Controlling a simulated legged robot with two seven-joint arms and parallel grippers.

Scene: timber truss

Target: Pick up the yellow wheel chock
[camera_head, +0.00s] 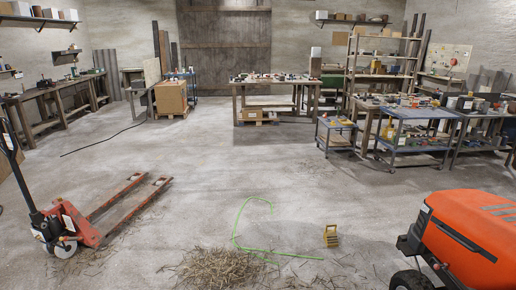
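The yellow wheel chock (331,236) stands on the concrete floor in the lower right of the head view. It is a small yellow block with dark gaps in its face. It lies left of the orange machine and right of the green hose, apart from both. No gripper is near it. Neither of my grippers nor my arms shows in this view.
A green hose (238,219) and a straw pile (222,268) lie left of the chock. An orange wheeled machine (470,235) stands close on the right. A red pallet jack (85,222) stands left. Workbenches (277,82) and carts (413,113) line the back. The middle floor is clear.

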